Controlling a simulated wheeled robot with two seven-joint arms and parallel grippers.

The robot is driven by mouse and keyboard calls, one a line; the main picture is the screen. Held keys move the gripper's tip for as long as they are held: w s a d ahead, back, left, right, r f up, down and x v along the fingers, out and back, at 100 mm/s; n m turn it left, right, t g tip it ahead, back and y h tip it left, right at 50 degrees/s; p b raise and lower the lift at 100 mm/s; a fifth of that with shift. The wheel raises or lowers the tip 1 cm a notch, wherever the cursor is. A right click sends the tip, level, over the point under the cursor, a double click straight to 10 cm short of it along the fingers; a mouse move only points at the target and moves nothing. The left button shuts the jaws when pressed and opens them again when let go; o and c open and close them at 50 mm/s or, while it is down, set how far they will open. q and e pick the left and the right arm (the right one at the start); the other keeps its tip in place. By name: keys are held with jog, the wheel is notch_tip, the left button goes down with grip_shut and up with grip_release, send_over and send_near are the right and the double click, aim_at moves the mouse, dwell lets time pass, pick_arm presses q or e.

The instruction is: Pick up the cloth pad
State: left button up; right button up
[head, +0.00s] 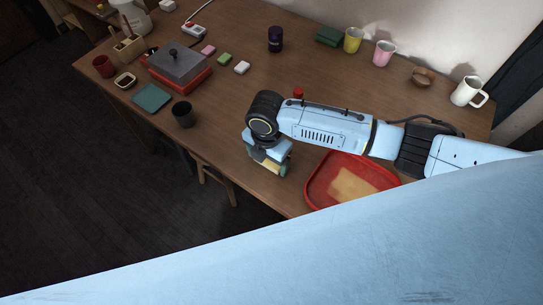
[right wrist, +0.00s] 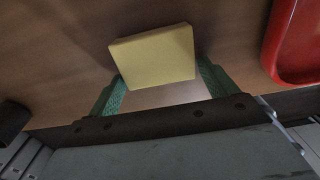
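A pale yellow, thick square pad (right wrist: 153,57), which I take for the cloth pad, sits between the green fingers of my right gripper (right wrist: 163,88) in the right wrist view. Both fingers appear to press on its side edges. In the head view my right gripper (head: 268,163) is over the table's front edge, left of the red tray. A little yellow shows there among its parts, and the arm hides most of it. Whether the pad touches the table cannot be told. My left gripper is not in view.
The red tray (head: 311,193) holds a flat tan piece (head: 352,184); the tray also shows in the right wrist view (right wrist: 297,45). A dark cup (head: 182,114) and teal square (head: 152,97) lie left. Mugs (head: 385,53) line the back. The table's middle (head: 225,90) is clear.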

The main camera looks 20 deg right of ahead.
aim_at(267, 161)
jog(key=c, duration=0.7)
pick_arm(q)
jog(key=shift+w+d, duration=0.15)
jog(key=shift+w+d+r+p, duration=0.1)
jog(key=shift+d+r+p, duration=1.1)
pick_arm(e)
notch_tip(267, 161, up, 10)
jog(key=shift+r, duration=0.1)
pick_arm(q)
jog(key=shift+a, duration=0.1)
pick_arm(e)
jog(key=o, duration=0.5)
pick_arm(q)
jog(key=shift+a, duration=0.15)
pick_arm(e)
jog(key=c, duration=0.3)
